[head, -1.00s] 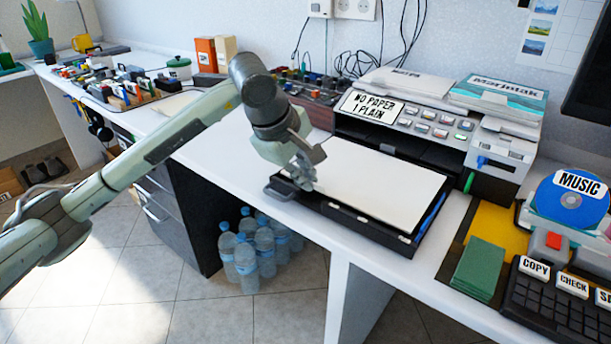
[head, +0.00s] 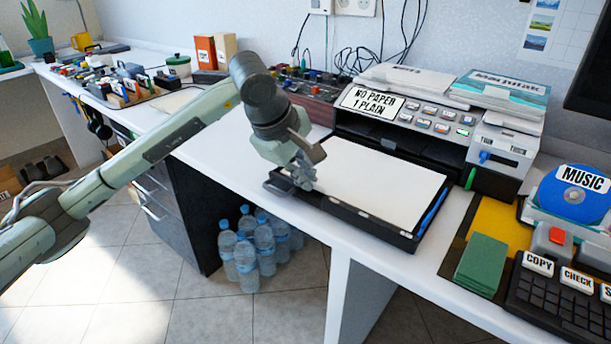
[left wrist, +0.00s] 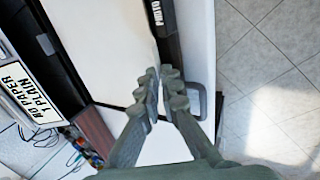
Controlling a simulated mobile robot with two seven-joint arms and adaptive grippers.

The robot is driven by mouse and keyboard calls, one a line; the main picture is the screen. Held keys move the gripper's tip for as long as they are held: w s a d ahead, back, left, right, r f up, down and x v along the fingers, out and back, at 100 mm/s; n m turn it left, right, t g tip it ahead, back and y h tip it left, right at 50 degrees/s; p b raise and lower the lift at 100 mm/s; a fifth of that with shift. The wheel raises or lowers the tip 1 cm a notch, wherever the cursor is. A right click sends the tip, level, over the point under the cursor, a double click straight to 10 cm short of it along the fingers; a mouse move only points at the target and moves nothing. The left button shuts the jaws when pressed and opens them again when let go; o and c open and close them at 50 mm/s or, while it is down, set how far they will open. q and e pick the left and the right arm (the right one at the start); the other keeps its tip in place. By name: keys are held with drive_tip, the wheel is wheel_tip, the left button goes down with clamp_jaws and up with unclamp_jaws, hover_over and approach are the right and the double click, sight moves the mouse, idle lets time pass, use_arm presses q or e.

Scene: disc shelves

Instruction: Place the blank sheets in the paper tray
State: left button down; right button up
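The white blank sheets (head: 385,185) lie flat as a stack over the black paper tray (head: 405,240), in front of the printer. In the left wrist view, the white sheets (left wrist: 110,45) show left of the tray's dark edge (left wrist: 166,40). My left gripper (head: 305,182) is low at the tray's left end, by its handle. In the left wrist view, the fingertips of my left gripper (left wrist: 160,75) are close together at the tray's edge, with a narrow gap. Whether they pinch anything is hidden. My right gripper is out of view.
The printer (head: 490,145) stands behind the tray, its label reading "NO PAPER 1 PLAIN". Green sheets (head: 482,263), a keyboard (head: 560,305) and a blue MUSIC disc (head: 560,193) are at the right. The white desk (head: 225,165) is clear left of the tray.

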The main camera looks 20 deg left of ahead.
use_arm(q)
drive_tip(key=c, duration=1.7)
unclamp_jaws()
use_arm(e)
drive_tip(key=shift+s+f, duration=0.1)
use_arm(q)
drive_tip(key=shift+r, duration=0.15)
wheel_tip(320, 180, up, 2)
drive_tip(key=shift+s+a+r+p, duration=0.1)
drive_tip(key=shift+p, duration=0.6)
drive_tip(key=v, duration=1)
drive_tip(key=shift+s+a+r, duration=0.1)
drive_tip(key=shift+s+r, duration=0.15)
drive_tip(key=shift+s, duration=0.15)
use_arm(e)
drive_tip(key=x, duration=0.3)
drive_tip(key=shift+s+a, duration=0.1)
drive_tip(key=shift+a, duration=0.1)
